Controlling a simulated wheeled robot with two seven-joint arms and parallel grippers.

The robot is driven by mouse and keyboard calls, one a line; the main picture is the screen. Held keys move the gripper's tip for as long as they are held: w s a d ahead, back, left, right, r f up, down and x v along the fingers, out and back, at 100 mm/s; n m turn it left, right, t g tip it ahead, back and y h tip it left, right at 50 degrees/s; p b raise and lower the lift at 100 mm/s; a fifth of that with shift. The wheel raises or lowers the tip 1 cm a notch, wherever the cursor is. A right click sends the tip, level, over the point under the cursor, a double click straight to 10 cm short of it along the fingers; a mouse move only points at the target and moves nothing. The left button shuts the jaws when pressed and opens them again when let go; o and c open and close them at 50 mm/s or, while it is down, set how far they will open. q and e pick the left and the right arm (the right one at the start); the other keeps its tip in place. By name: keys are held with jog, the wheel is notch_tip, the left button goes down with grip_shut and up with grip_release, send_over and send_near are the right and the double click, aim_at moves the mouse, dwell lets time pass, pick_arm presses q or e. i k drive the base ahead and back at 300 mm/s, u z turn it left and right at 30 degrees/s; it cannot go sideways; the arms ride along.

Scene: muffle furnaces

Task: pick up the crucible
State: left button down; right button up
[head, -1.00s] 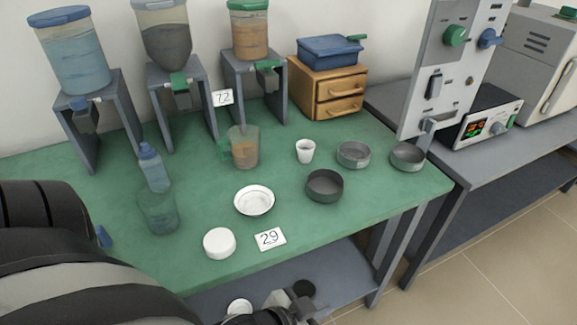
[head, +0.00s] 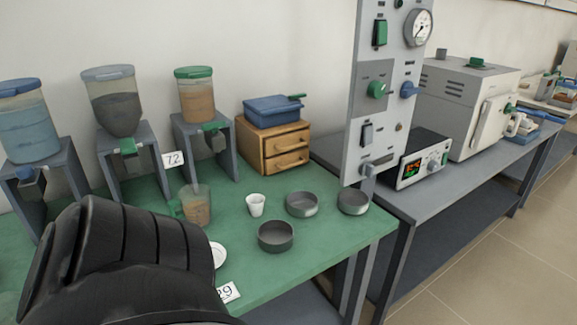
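A small white cup, which looks like the crucible (head: 256,205), stands upright on the green table top (head: 330,237) in the head view. It holds nothing that I can make out. A dark round dish (head: 276,236) is in front of it, and a grey round dish (head: 302,204) is to its right. Neither of my grippers is in view. A large black link of my own arm fills the lower left and hides part of the table.
Another grey dish (head: 353,202) is near the table's right end. A beaker (head: 196,205) stands left of the cup. Dispensers and a wooden drawer box (head: 272,147) line the back. A tall panel (head: 384,90), a controller (head: 418,160) and a furnace (head: 467,110) are at right.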

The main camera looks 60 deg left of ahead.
aim_at(255, 202)
jog(key=i, duration=0.6)
jog(key=u, duration=3.5)
